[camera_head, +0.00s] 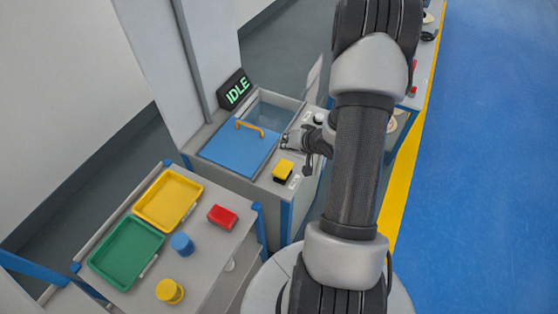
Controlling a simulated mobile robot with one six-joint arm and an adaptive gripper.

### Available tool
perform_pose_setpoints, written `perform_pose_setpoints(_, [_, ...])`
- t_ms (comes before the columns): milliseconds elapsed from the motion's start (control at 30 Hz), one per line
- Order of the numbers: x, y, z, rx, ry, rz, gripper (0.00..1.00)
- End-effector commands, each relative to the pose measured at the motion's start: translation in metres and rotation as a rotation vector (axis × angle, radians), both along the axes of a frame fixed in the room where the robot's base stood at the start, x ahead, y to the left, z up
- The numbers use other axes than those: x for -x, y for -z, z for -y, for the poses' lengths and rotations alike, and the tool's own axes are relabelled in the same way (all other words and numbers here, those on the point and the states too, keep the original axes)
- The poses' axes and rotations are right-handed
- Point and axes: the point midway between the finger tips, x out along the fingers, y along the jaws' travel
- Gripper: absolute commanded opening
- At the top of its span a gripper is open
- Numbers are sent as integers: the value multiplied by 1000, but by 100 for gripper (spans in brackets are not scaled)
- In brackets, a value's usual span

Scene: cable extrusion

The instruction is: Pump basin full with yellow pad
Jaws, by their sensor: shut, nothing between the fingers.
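The yellow pad (284,168) sits on a dark base on the front right top of the grey machine. The basin (268,112) is partly open, with a blue lid (238,149) with a yellow handle (250,129) beside the opening. The water level inside is hard to tell. A black display (236,90) behind the basin reads IDLE in green. My gripper (287,141) is shut and empty, just above and behind the yellow pad, near the lid's right edge. It appears apart from the pad.
A cart in front holds a yellow tray (169,201), a green tray (126,252), a red block (223,216), a blue cylinder (182,244) and a yellow cylinder (170,291). A white round knob (319,118) stands on the machine right of the basin. Blue floor (490,190) is open at right.

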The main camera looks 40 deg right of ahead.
Motion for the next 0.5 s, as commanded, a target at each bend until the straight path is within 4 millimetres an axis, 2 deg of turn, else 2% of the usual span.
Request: perform_pose_setpoints(500, [0,6,0,-4,1,2,0])
